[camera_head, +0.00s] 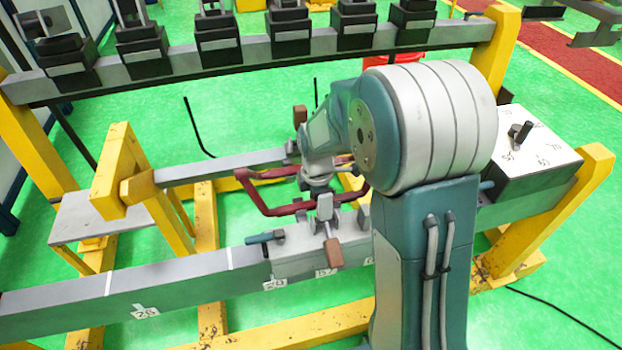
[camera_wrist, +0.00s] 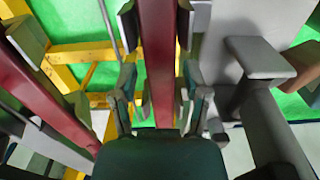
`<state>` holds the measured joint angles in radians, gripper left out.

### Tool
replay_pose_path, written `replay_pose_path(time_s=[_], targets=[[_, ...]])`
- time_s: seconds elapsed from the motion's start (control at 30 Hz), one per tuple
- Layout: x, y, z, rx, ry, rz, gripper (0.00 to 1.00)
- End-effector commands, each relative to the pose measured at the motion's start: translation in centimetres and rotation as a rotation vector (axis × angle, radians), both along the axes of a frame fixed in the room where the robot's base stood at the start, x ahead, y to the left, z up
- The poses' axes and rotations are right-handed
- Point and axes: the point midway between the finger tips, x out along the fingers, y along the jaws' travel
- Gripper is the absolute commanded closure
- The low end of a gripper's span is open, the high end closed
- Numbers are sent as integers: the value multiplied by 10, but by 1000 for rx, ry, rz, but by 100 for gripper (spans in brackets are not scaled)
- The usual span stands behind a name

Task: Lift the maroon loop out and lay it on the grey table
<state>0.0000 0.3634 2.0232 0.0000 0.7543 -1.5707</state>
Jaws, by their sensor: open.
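The maroon loop (camera_head: 272,211) sits on the winding fixture in the middle of the head view, left of my arm's big joint. Its right part is partly hidden by my arm. In the wrist view one side of the maroon loop (camera_wrist: 158,45) runs between my fingers, and another side slants at the left. My gripper (camera_wrist: 158,88) is open, with a finger on each side of that bar; I cannot tell whether they touch it. In the head view my gripper (camera_head: 318,180) is small and partly hidden over the loop. The grey table (camera_head: 80,226) stands empty at the left.
A grey fixture beam (camera_head: 180,277) with clamps and brown-handled levers (camera_head: 333,252) runs along the front. A thinner grey bar (camera_head: 222,166) runs behind toward a yellow post (camera_head: 122,175). A white control box (camera_head: 528,140) stands right. A rail with several black blocks crosses the back.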

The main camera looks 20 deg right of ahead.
Motion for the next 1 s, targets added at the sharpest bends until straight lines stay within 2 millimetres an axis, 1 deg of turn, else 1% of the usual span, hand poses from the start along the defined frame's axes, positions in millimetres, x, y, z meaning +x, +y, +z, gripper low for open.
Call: replay_pose_path(time_s=[0.17, 0.2, 0.27, 0.3, 0.33, 0.63, 1.0], targets=[[0, 0, 0, 0, 0, 0, 40], [0, 0, 0, 0, 0, 0, 44], [0, 0, 0, 0, 0, 0, 71], [0, 0, 0, 0, 0, 0, 89], [0, 0, 0, 0, 0, 0, 100], [0, 0, 2, 0, -1, 0, 100], [-3, 0, 18, 0, -3, 0, 100]])
